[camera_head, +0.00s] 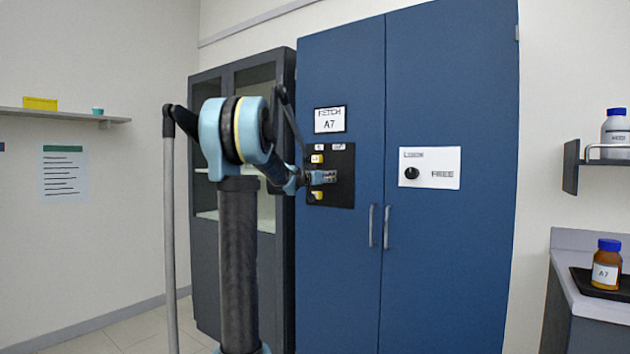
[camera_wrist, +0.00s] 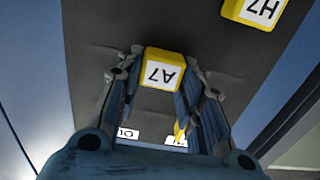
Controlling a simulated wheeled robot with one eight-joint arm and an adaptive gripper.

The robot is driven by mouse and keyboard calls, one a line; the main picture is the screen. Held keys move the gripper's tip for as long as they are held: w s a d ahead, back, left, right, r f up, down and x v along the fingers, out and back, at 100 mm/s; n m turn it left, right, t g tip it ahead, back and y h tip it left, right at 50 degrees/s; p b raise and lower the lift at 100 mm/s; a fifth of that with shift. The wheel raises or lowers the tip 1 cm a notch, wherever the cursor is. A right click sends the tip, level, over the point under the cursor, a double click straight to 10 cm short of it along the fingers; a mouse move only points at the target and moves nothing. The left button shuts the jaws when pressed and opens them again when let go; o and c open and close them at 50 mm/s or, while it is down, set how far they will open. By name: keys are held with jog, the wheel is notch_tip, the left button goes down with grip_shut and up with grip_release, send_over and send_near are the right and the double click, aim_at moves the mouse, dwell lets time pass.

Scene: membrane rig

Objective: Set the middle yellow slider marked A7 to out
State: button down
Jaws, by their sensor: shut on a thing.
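The yellow slider marked A7 (camera_wrist: 163,70) is upside down in the wrist view, between the fingers of my gripper (camera_wrist: 162,62). My gripper is shut on it. The slider sits left of the other yellow sliders there, toward the side of a label reading "OU" (camera_wrist: 127,133), whose end is hidden by a finger. In the head view my gripper (camera_head: 322,177) is at the middle of the black panel (camera_head: 343,194) and hides the A7 slider.
A yellow slider marked H7 (camera_wrist: 255,11) lies beside my gripper. Another yellow slider (camera_wrist: 180,131) is partly hidden by a finger. The panel is on a blue cabinet (camera_head: 340,95), above its door handles (camera_head: 372,226). A white plate with a black knob (camera_head: 411,174) is to the right.

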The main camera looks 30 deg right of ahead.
aim_at(339, 176)
jog(key=shift+s+d, duration=0.25)
jog(key=shift+s, duration=0.35)
jog(key=shift+s+d, duration=0.25)
jog(key=shift+s, duration=0.4)
jog(key=shift+s+d, duration=0.25)
jog(key=shift+s, duration=0.35)
jog(key=c, duration=1.1)
grip_release()
jog(key=shift+a, duration=0.1)
jog(key=v, duration=1.1)
jog(key=shift+s+a+f, duration=0.1)
jog(key=shift+a, duration=0.3)
jog(key=s+a+f+n+g+y, duration=0.1)
jog(key=s+a+f+n+y, duration=0.3)
jog(key=s+a+f, duration=0.5)
jog(key=s+a+f+n+g+y, duration=0.2)
jog(key=s+a+f+n+y, duration=0.3)
jog(key=a+f, duration=1.4)
jog(key=s+a+f+n+g+y, duration=0.1)
jog(key=s+a+f+n+y, duration=0.3)
jog(key=s+a+f, duration=1)
jog(key=shift+s+a+f+n+g+y, duration=0.1)
jog(key=shift+a+f+n+g+y, duration=0.15)
jog(key=shift+a+y, duration=0.65)
jog(key=shift+a+f+n+g+y, duration=0.15)
jog(key=shift+a+f+y, duration=0.25)
jog(key=shift+a+y, duration=0.45)
